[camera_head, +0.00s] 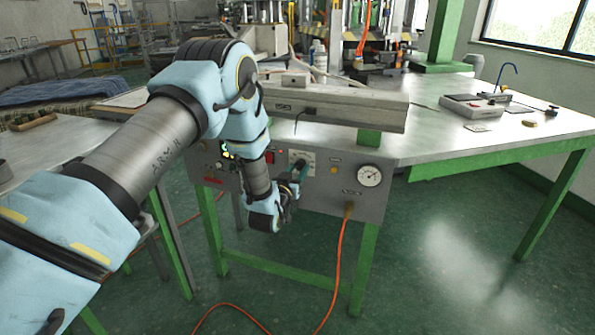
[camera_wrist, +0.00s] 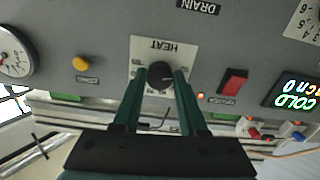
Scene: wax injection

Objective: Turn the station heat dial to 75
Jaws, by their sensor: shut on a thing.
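The heat dial is a black round knob (camera_wrist: 159,74) on a white plate marked HEAT, which shows upside down in the wrist view. The plate (camera_head: 310,157) also shows on the grey station front in the head view. My gripper (camera_wrist: 163,80) has its two green fingers on either side of the knob and is shut on it. In the head view my gripper (camera_head: 301,168) reaches the panel at the plate, and my arm hides part of the panel. The knob's pointer and most of the scale numbers are too small or covered to read.
Around the dial are a red switch (camera_wrist: 233,82), a lit display (camera_wrist: 294,91) reading COLD, a yellow button (camera_wrist: 80,63) and a pressure gauge (camera_head: 369,176). An orange hose (camera_head: 342,245) runs from the panel to the floor. The bench top (camera_head: 460,140) overhangs at right.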

